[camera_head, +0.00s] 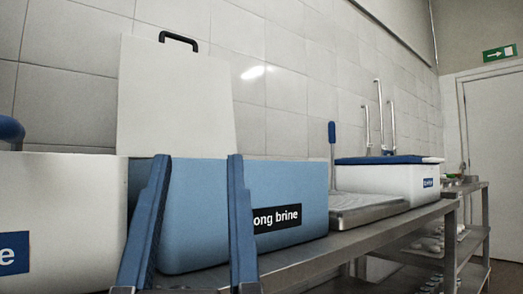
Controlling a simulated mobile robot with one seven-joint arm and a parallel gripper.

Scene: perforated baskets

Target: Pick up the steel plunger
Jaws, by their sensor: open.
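My gripper (198,165) is in the foreground, its two blue fingers pointing up and apart, with nothing between them that I can see touching. Behind the fingers stands a blue tub (290,190) with a black label reading "ong brine". Thin steel rods (379,110) with bent tops rise behind a white box at the right. An upright tool with a blue handle (332,133) and thin shaft stands left of that box. I cannot tell which of these is the steel plunger; their lower ends are hidden.
A white tub (60,215) stands at the left. A white panel with a black handle (177,95) leans on the wall. A steel tray (360,209) and white box with blue lid (390,178) stand on the steel bench (340,243). Shelving and a door are farther right.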

